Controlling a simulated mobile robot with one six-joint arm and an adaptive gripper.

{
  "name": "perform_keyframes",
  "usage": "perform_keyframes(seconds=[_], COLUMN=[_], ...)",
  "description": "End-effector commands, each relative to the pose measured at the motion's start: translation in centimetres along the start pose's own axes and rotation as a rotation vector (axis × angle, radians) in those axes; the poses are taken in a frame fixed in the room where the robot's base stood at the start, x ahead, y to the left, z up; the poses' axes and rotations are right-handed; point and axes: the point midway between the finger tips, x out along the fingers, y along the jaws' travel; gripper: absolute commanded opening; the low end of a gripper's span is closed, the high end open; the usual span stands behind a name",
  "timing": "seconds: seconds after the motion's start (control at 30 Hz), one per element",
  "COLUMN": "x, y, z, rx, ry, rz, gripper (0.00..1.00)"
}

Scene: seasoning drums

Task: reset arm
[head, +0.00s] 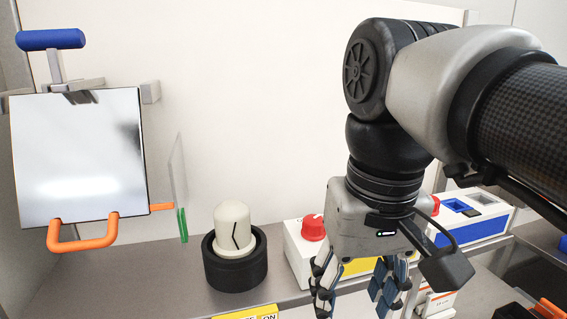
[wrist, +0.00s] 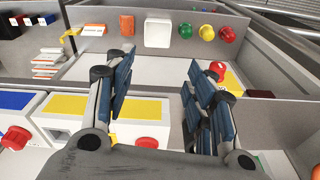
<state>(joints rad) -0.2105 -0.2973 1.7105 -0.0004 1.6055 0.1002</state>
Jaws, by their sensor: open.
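My gripper (head: 356,290) hangs pointing down at the right of centre in the head view, in front of the white control boxes. In the wrist view my gripper (wrist: 157,95) shows its two fingers spread apart with nothing between them. My arm comes in from the right edge of the head view and bends down at a black joint. The fingertips' lower ends are near the bottom of the head view, and I cannot tell their height above the surface below.
A cream knob in a black ring (head: 235,262) stands left of the gripper. A white box with a red button (head: 313,228) is close behind it. A mirror-like panel with an orange handle (head: 82,236) is at left. The wrist view shows a white square (wrist: 158,33) and coloured buttons (wrist: 207,33).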

Motion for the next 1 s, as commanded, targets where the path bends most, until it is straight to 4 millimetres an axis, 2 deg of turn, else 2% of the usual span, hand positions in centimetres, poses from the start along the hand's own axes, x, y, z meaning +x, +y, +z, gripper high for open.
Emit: perform_keyframes(seconds=[0.03, 0.17, 0.3, 0.4, 0.5, 0.6, 0.7, 1.0], x=[3.2, 10.7, 19.6, 25.2, 29.5, 32.2, 33.5, 33.6], y=[0.6, 2.0, 3.5, 4.4, 5.0, 5.4, 5.6, 5.6], z=[1.0, 3.2, 6.1, 8.1, 9.6, 10.5, 11.0, 11.1], rx=[0.010, 0.036, 0.064, 0.082, 0.094, 0.103, 0.106, 0.107], ry=[0.016, 0.081, 0.157, 0.206, 0.245, 0.271, 0.284, 0.287], rz=[0.001, 0.004, 0.013, 0.023, 0.032, 0.038, 0.042, 0.043], gripper=[0.50, 0.50, 0.50, 0.50, 0.50, 0.50, 0.50, 0.50])
